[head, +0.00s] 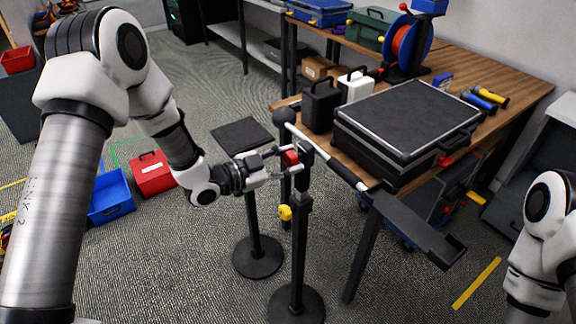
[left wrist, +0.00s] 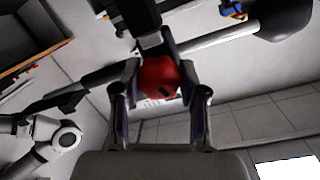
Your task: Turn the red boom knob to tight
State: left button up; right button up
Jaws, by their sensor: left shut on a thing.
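The red boom knob (head: 291,158) sits at the top of a black stand (head: 300,215), where a boom (head: 325,160) crosses it. My left gripper (head: 282,162) reaches in from the left and is shut on the red knob. In the left wrist view the red knob (left wrist: 158,77) lies between the two fingers of my left gripper (left wrist: 160,90), with a dark mark on its face. The boom (left wrist: 215,40) runs behind it there. I cannot read the knob's setting. Only part of my right arm shows at the right edge; its gripper is out of view.
A yellow knob (head: 285,212) is lower on the stand. A second black stand (head: 256,240) is close behind. The wooden table (head: 520,85) carries a large black case (head: 400,120) right beside the boom. A red box (head: 152,175) and blue bin (head: 110,198) are on the floor left.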

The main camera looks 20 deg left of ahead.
pick_arm(q)
jog(key=shift+f+m+y+b, duration=0.1)
jog(key=shift+m+y+b, duration=0.3)
jog(key=shift+m+b, duration=1.15)
jog(key=shift+m, duration=0.25)
jog(key=o, duration=1.2)
jog(key=shift+c, duration=0.2)
jog(key=v, duration=1.2)
jog(key=shift+f, duration=0.1)
